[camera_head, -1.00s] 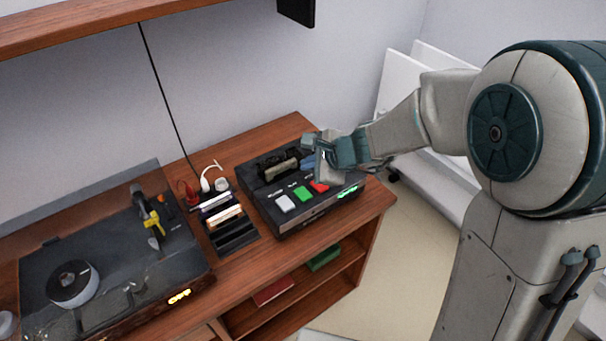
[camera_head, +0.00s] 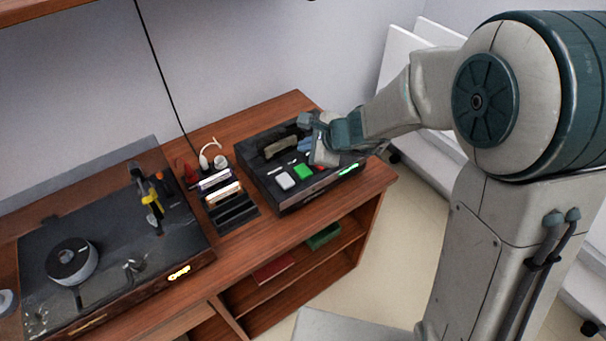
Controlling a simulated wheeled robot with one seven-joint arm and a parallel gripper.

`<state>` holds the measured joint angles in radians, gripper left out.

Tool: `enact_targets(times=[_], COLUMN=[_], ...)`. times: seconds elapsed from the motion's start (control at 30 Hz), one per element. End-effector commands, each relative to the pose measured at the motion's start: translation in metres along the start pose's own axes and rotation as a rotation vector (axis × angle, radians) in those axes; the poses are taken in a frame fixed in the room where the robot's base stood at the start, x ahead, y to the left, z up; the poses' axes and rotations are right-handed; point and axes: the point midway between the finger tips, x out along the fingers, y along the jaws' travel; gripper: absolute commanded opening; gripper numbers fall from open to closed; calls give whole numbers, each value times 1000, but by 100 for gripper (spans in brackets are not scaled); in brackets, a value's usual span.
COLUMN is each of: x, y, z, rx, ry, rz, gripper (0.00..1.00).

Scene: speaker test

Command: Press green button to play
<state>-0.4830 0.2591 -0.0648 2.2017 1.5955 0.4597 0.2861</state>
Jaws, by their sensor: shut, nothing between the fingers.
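The black player (camera_head: 274,166) sits on the right part of the wooden cabinet. On its front part are a white button (camera_head: 285,180), the green button (camera_head: 303,172) and a red button (camera_head: 319,164), left to right. My gripper (camera_head: 316,150) is shut and empty over the right side of the player, just right of and above the green button. It partly covers the red button. Whether the fingertips touch the player cannot be told. The green button is fully in view.
A rack of cassettes (camera_head: 226,203) stands left of the player, with a turntable (camera_head: 100,250) further left. A white plug and cable (camera_head: 206,158) lie behind the rack. The open shelf below holds a green box (camera_head: 323,237) and a red one (camera_head: 273,269).

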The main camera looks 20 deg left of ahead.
Motion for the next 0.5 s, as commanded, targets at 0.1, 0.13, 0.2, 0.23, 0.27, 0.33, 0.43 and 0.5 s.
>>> enact_targets(times=[0.1,0.13,0.2,0.23,0.27,0.33,0.43,0.5], x=[18,21,27,29,31,35,38,39], y=[13,15,20,21,22,25,28,28], z=[-13,-15,-20,-22,-23,-26,-28,-28], rx=[0,1,0,0,0,0,-1,-1], ry=[0,0,1,0,0,0,0,0], rz=[1,1,0,-1,-1,0,0,0], gripper=[0,0,0,0,0,0,0,0])
